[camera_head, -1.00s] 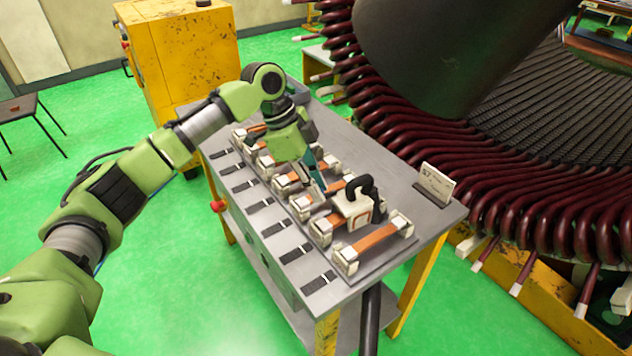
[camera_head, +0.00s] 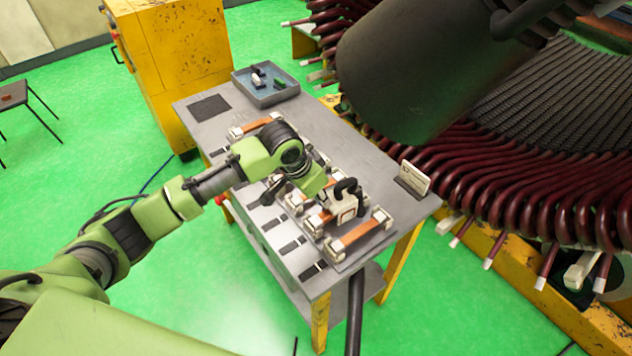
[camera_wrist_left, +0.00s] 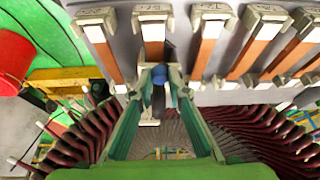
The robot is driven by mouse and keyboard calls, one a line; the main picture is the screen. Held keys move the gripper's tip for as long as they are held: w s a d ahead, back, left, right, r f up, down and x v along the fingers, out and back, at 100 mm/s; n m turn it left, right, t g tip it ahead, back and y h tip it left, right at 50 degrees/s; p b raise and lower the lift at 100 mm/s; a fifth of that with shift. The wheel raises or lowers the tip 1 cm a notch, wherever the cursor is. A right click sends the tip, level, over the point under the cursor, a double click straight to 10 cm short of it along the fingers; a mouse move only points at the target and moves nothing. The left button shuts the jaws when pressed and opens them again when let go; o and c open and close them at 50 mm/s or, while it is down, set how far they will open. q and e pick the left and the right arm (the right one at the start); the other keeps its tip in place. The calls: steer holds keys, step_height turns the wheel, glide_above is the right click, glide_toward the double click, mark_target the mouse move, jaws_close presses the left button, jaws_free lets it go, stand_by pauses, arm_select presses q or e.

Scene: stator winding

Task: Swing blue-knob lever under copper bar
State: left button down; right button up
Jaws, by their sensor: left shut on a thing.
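Several copper bars, such as the front one (camera_head: 362,233), lie in pale end blocks across the grey table. In the left wrist view my left gripper (camera_wrist_left: 158,80) is shut on the blue knob (camera_wrist_left: 158,74). The knob sits at the near end of a copper bar (camera_wrist_left: 154,50), second from the left in that view. The lever's arm is mostly hidden by the fingers and the end block, so I cannot tell its angle under the bar. My right gripper is in neither view.
The stator with dark red coils (camera_head: 500,190) is close on the right.

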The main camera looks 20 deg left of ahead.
arm_select(q)
steer(key=shift+d+r+n+p, duration=0.15)
steer(key=shift+d+n+p, duration=0.4)
steer(key=shift+n, duration=0.25)
steer(key=shift+w+d+n+t+y+p, duration=0.15)
steer(key=shift+n+y+p, duration=0.15)
steer(key=shift+n, duration=0.3)
steer(key=shift+w+d+n+t+y+p, duration=0.1)
steer(key=shift+n+t+y+p, duration=0.1)
steer(key=shift+n+y, duration=0.3)
steer(key=shift+f, duration=0.2)
steer(key=c, duration=2)
jaws_free()
steer(key=shift+o, duration=0.2)
steer(key=shift+r, duration=0.1)
steer(key=v, duration=1.1)
steer(key=shift+r, duration=0.4)
steer(key=shift+s+a, duration=0.1)
steer(key=shift+s, duration=0.1)
